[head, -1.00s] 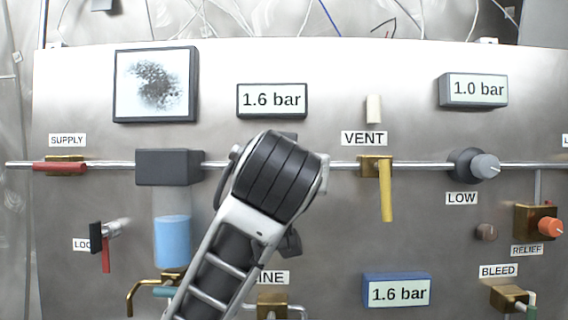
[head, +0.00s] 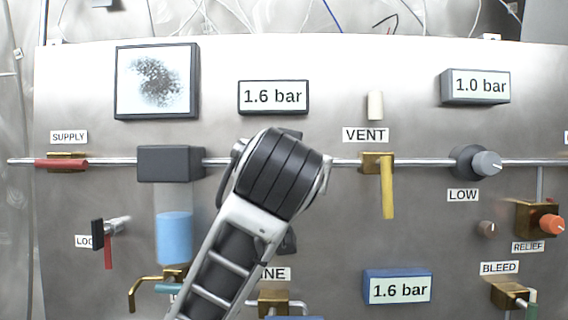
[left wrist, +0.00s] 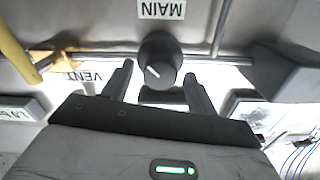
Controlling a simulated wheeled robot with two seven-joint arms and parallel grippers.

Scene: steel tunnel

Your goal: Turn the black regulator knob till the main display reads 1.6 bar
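The black regulator knob (left wrist: 160,62), with a white pointer line, shows in the left wrist view beside the MAIN label (left wrist: 162,9). My left gripper (left wrist: 158,72) is open, with one finger on each side of the knob and visible gaps between. In the head view my left arm covers the knob and the gripper's fingers. The black-framed display (head: 273,97) above my arm reads 1.6 bar. My right gripper is in neither view.
A yellow VENT lever (head: 387,188) hangs right of my arm. The LOW knob (head: 485,163) lies further right, below a grey display (head: 475,87) reading 1.0 bar. A blue display (head: 398,289) reads 1.6 bar.

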